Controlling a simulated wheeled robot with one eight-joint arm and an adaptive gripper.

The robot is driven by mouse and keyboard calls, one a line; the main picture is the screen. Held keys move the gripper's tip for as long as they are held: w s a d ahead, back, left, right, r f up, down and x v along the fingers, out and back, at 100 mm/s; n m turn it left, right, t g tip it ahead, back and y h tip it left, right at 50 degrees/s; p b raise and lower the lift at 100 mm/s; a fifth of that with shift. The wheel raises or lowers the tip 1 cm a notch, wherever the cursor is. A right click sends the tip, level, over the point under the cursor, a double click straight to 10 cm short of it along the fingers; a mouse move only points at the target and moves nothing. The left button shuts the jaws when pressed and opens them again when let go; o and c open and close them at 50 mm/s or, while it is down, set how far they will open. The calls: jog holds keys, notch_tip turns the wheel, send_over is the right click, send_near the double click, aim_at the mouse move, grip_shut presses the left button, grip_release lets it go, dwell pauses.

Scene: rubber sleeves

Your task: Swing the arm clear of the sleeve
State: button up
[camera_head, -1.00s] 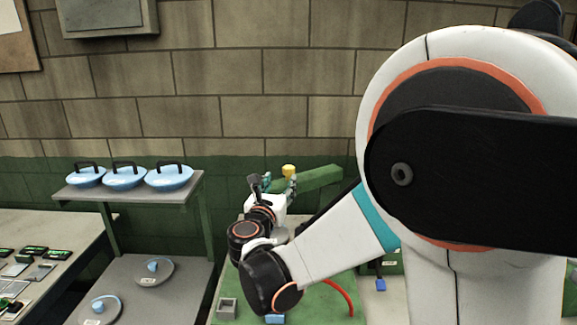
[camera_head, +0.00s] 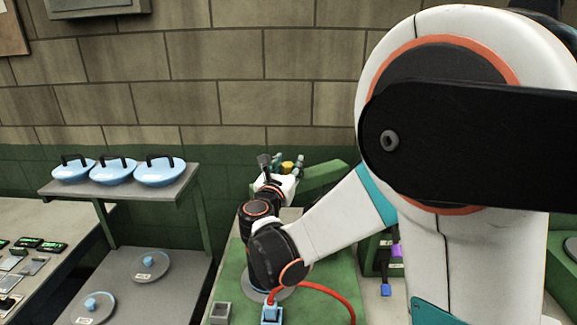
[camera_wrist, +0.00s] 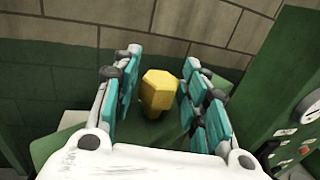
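A yellow piece with a faceted, six-sided top (camera_wrist: 158,90), the likeliest sleeve, stands between my gripper's two fingers in the wrist view. I cannot confirm that it is the sleeve. It also shows in the head view (camera_head: 287,166), near the left end of a green beam (camera_head: 325,178). My gripper (camera_wrist: 160,88) has its teal-padded fingers spread, one on each side of the piece. Narrow gaps seem to show on both sides, so I see no grip. In the head view my gripper (camera_head: 278,163) is small and partly overlaps the piece.
A green bench (camera_head: 235,278) holds a small grey box (camera_head: 219,313) and a blue block (camera_head: 271,313) with a red hose (camera_head: 325,291). A shelf with blue lidded pans (camera_head: 160,172) stands left. In the wrist view, a green panel with a round gauge (camera_wrist: 309,109) is close on the right.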

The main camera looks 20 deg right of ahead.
grip_shut()
jog(key=shift+s, duration=0.15)
jog(key=shift+s+d+n+t+y, duration=0.4)
jog(key=shift+s+n+y, duration=0.2)
jog(key=shift+s+y, duration=0.2)
jog(key=s+d+n+g+y+b, duration=0.1)
jog(key=s+d+n+y+b, duration=0.1)
jog(key=s+d+n+y, duration=0.3)
jog(key=s+d+n+g+y+b, duration=0.1)
jog(key=s+d+n+y, duration=0.4)
jog(key=y, duration=0.9)
jog(key=shift+d+n+g+b, duration=0.45)
jog(key=shift+d+n, duration=1.05)
jog(key=shift+d, duration=0.4)
